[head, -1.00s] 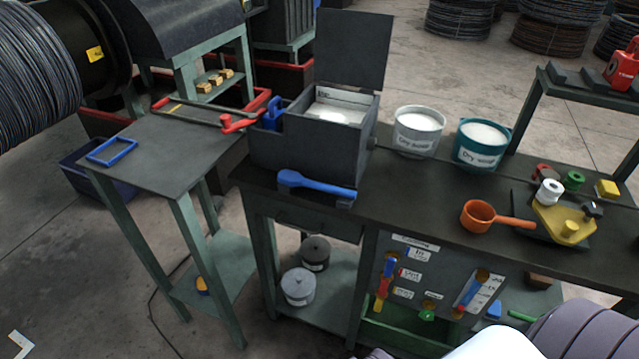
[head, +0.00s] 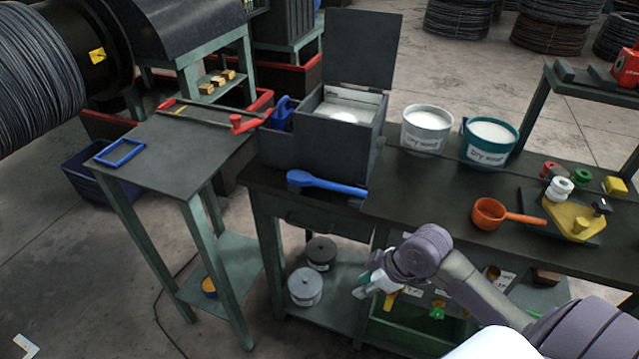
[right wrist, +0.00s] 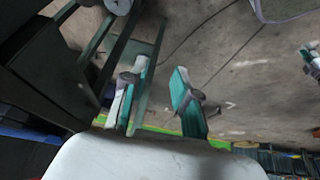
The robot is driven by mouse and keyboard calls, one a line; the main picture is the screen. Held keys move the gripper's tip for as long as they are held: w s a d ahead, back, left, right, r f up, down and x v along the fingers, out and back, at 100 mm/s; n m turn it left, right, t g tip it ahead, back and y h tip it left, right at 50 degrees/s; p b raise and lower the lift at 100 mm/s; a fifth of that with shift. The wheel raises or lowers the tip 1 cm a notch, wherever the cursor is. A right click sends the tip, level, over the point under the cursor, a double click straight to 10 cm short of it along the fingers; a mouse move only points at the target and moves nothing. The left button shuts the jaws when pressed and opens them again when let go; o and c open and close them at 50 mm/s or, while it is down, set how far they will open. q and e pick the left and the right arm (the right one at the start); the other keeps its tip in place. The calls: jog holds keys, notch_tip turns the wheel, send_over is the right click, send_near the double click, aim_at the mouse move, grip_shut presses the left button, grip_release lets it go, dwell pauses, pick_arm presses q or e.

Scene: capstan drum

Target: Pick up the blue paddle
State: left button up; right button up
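The blue paddle (head: 327,184) lies along the front edge of the workbench, in front of the dark lidded box. Its broad end points left and its handle right. My right gripper (head: 362,286) is in front of the bench, below the paddle and to its right, apart from it. In the right wrist view its two teal-padded fingers (right wrist: 160,72) stand apart with nothing between them. The paddle cannot be made out in that view. A teal and white piece at that view's right edge (right wrist: 312,60) looks like part of my left gripper, but too little shows.
The dark box (head: 330,140) stands open behind the paddle. A white bucket (head: 425,142), a teal bucket (head: 487,155) and an orange ladle (head: 490,213) stand to its right on the bench. A side table (head: 175,150) with a blue frame (head: 119,153) is at left.

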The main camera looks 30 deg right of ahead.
jog(key=w+d+r+t, duration=0.1)
jog(key=w+d+r, duration=0.6)
jog(key=n+t+y, duration=0.1)
jog(key=t+y, duration=0.1)
jog(key=t, duration=0.1)
send_near(347, 188)
jog(key=p+x, duration=0.2)
jog(key=x, duration=0.1)
jog(key=shift+w+a+r, duration=0.1)
jog(key=shift+w, duration=0.1)
jog(key=shift+w+a+f, duration=0.1)
jog(key=shift+w+f, duration=0.05)
jog(key=shift+f, duration=0.1)
jog(key=shift+w+a+f+p, duration=0.3)
jog(key=shift+w+p, duration=0.05)
jog(key=shift+p, duration=0.1)
jog(key=p+x, duration=0.1)
jog(key=x, duration=0.3)
jog(key=shift+s+d, duration=0.1)
jog(key=shift+d, duration=0.05)
jog(key=shift+f, duration=0.35)
grip_shut()
